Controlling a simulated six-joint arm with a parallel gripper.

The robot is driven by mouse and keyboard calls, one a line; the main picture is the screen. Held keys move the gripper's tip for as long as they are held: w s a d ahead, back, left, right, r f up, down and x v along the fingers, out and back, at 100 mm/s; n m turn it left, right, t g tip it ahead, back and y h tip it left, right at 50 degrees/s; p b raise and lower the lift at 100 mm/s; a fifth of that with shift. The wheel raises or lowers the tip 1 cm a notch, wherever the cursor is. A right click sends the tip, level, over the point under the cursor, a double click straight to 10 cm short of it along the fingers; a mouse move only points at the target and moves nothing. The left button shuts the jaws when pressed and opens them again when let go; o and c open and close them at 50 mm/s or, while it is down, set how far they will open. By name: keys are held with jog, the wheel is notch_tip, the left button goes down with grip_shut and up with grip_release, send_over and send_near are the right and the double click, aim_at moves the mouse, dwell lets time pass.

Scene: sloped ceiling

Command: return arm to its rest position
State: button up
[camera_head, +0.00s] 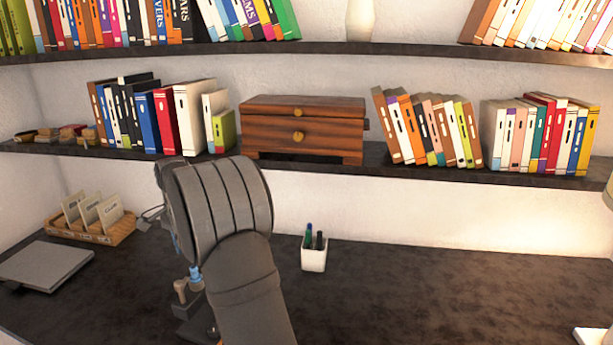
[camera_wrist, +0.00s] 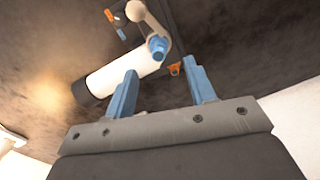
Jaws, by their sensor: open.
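My gripper (camera_wrist: 160,88) shows in the wrist view. Its two blue fingers stand wide apart, with nothing held between them. Beyond the fingertips, a white cylinder with a dark end (camera_wrist: 112,78) lies across the view above the dark desk. In the head view my grey arm rises from the bottom, left of centre, and bends over the desk. My gripper's fingers cannot be clearly made out there. A small blue and tan part (camera_head: 195,274) shows low beside the arm, partly hidden by it.
A white pen cup (camera_head: 314,259) stands right of the arm. A card tray (camera_head: 110,235) and a grey flat object (camera_head: 45,267) lie left. Above, a shelf (camera_head: 420,174) holds books and a wooden drawer box (camera_head: 303,128).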

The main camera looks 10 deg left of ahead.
notch_tip(320, 180, down, 10)
jog(key=shift+f, duration=0.1)
jog(key=shift+r, duration=1.35)
jog(key=shift+f, duration=0.1)
